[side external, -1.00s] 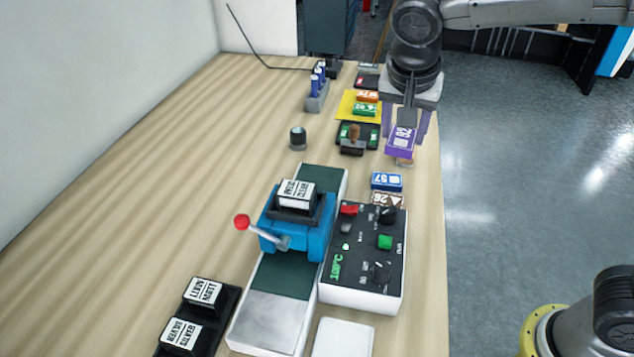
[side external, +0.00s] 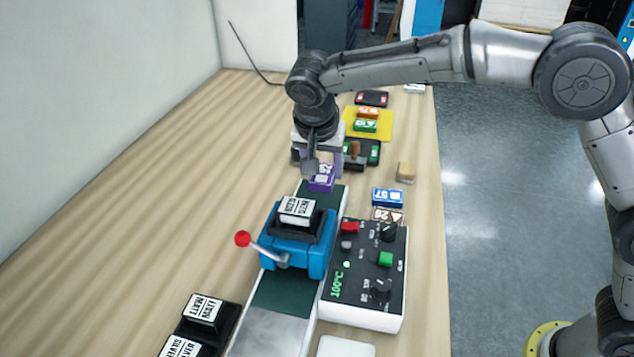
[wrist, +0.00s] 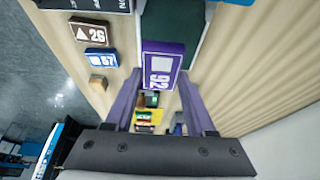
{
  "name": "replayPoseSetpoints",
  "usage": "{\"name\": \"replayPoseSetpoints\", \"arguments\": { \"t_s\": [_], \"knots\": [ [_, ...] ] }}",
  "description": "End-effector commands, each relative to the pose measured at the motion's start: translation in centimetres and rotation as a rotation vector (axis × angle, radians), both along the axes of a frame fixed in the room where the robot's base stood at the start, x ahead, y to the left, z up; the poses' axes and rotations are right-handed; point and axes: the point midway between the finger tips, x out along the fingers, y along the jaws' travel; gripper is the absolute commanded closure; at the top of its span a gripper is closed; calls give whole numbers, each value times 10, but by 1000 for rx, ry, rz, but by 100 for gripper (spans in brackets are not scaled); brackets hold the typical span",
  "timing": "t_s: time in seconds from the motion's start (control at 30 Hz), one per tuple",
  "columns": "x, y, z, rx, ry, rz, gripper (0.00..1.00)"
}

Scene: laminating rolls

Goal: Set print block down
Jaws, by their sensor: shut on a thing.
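The purple print block (side external: 321,180) has a white label with a square and a number. My gripper (side external: 322,169) is shut on it, with a purple finger on either side. In the side external view the block is at the far end of the dark green strip (side external: 331,195), behind the blue press (side external: 297,250). In the wrist view the block (wrist: 161,66) sits between the fingertips of my gripper (wrist: 161,80), over the end of the green strip (wrist: 172,22). I cannot tell whether its underside touches the strip.
A black control box (side external: 366,270) stands right of the press, with a blue block (side external: 388,197), a brown block (side external: 387,215) and a small wooden block (side external: 406,172) beyond. A yellow pad (side external: 378,118) holds orange and green blocks.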

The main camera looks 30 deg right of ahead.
Motion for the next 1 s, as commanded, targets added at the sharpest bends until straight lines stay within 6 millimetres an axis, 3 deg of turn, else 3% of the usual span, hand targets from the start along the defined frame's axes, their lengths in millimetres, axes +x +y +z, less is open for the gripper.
{"name": "replayPoseSetpoints", "arguments": {
  "t_s": [0.27,0.5,1.0],
  "knots": [
    [12,4,-15,0,0,-1,100],
    [15,5,-46,-2,0,1,100],
    [14,5,-54,0,-2,-1,100]
  ]
}}
